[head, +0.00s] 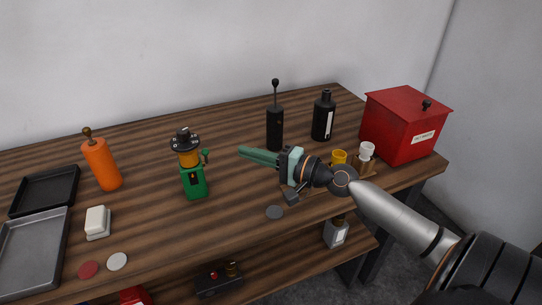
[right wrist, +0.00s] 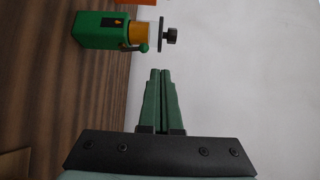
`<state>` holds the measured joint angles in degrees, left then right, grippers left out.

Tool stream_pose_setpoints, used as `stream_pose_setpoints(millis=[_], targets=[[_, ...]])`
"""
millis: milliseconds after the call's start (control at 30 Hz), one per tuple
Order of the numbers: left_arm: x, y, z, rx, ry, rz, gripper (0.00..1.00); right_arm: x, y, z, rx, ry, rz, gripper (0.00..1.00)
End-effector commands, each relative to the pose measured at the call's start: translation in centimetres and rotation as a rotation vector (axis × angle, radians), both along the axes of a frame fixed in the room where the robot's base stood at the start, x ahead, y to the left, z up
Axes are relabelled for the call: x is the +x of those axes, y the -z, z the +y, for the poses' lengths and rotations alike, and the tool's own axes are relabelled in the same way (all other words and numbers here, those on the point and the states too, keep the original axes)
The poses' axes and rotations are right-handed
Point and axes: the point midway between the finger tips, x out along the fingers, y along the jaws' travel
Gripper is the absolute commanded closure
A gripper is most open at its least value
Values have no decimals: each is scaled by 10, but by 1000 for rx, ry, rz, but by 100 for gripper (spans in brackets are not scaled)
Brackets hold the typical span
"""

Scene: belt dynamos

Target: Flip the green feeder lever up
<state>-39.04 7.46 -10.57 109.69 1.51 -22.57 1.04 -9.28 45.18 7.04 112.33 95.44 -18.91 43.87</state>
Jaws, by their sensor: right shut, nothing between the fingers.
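The green feeder (head: 194,181) stands upright on the wooden table, with an amber band and a black round top. Its small green lever (head: 206,155) sticks out on the right side, its knob beside the amber band; its exact angle is hard to tell. In the right wrist view the feeder (right wrist: 98,31) lies sideways at the upper left, with the lever (right wrist: 141,47) on its near side. My right gripper (head: 241,154) is shut and empty, to the right of the lever and apart from it. Its closed fingertips (right wrist: 160,72) point toward the feeder's side. My left gripper is out of view.
An orange bottle (head: 102,164) and dark trays (head: 35,250) are left of the feeder. A black grinder-like bottle (head: 275,128), another black bottle (head: 323,118) and a red box (head: 403,125) stand right. Table between feeder and gripper is clear.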

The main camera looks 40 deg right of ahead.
Motion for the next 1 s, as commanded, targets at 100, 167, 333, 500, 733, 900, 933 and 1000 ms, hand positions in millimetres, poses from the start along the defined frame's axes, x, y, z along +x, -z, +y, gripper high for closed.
stream_pose_setpoints(millis=[100, 167, 333, 500, 733, 900, 933, 1000], targets=[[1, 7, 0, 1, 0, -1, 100, -17, -1, -8, 0, 0, 3, 100], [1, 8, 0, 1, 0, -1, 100, -23, -4, -12, 0, 0, 2, 100], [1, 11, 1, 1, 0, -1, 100, -35, -10, -18, 2, 1, 1, 100], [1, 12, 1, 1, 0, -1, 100, -40, -12, -21, 2, 0, 1, 100], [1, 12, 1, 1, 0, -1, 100, -40, -13, -21, 1, 0, 0, 100], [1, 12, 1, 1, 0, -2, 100, -40, -13, -21, 1, 0, 0, 100], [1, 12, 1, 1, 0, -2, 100, -40, -13, -21, 1, 1, 0, 100], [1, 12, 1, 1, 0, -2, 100, -40, -13, -21, 1, 1, 0, 100]])
